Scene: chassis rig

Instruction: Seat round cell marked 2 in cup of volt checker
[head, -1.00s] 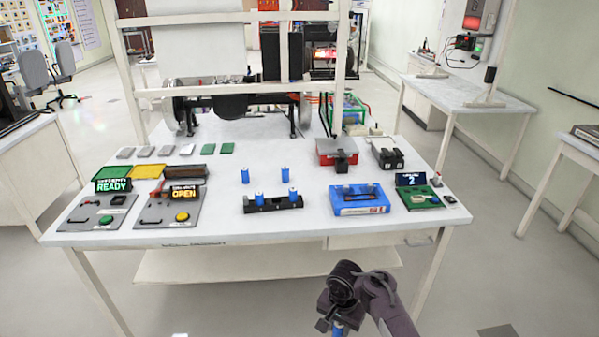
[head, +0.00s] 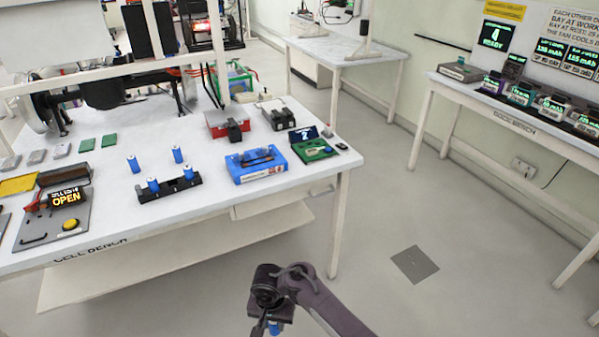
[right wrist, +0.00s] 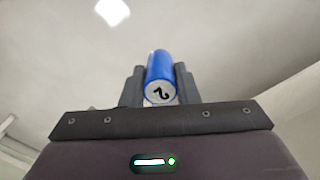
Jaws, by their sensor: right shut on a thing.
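My right gripper (head: 273,321) is in the air in front of the bench, low in the head view. In the right wrist view its two fingers (right wrist: 160,84) are shut on a blue round cell (right wrist: 159,66), whose pale end facing the camera is marked 2. In the head view only a bit of the cell's blue side (head: 275,328) shows below the gripper. A green board with a small dark display (head: 305,134) reading 2 lies at the bench's right corner; I cannot tell whether it is the volt checker, and no cup is clear. My left gripper is not in view.
On the white bench (head: 215,196) stand a black cell holder (head: 185,189) with blue cells, two loose blue cells (head: 133,164), a blue box (head: 277,172) and a grey panel reading OPEN (head: 55,222). A second bench (head: 510,115) with several displays stands right. Floor between is clear.

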